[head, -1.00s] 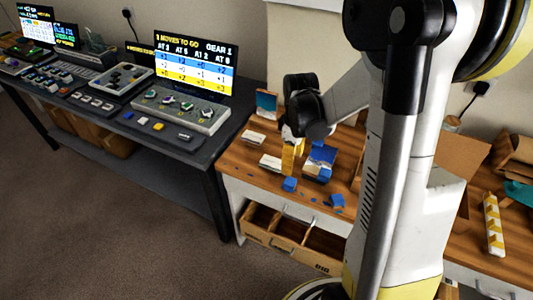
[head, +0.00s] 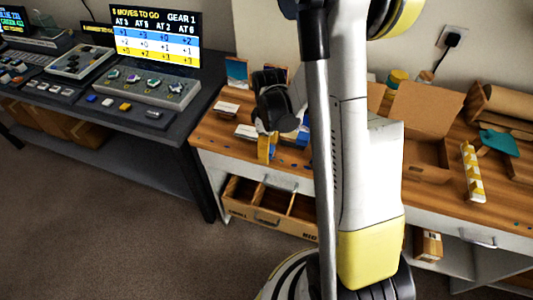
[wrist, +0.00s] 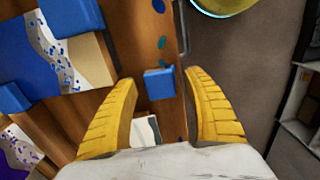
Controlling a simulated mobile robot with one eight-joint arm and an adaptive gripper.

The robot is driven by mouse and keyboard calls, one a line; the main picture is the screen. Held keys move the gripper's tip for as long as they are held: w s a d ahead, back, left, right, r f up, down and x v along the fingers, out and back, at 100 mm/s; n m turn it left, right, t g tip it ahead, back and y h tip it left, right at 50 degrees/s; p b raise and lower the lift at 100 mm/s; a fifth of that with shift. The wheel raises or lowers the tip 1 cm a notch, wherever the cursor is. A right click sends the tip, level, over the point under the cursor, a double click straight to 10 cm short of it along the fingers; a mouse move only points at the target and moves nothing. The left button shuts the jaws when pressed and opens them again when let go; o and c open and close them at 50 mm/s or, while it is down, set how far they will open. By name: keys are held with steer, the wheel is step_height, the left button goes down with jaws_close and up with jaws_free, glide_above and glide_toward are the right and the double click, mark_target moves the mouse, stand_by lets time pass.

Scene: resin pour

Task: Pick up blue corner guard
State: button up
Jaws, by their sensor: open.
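A small blue corner guard (wrist: 160,84) lies on the wooden bench top in the wrist view, near the bench edge. It appears between the yellow fingers of my gripper (wrist: 161,78), which are apart with nothing held. I cannot tell the height gap to it. Other blue corner guards show at the left (wrist: 13,98) and upper left (wrist: 70,16), on or beside a blue and white panel (wrist: 24,50). In the head view my gripper (head: 267,148) points down over the bench's left part, and my arm hides much of the area behind it.
Blue flecks dot the bench (head: 211,130). An open drawer (head: 262,220) with compartments sticks out below it. A cardboard box (head: 415,165) and a yellow-white strip (head: 471,172) lie to the right. A dark console table (head: 110,160) stands at the left.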

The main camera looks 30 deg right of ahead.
steer(key=c, duration=0.9)
steer(key=shift+o, duration=0.2)
steer(key=shift+r, duration=0.15)
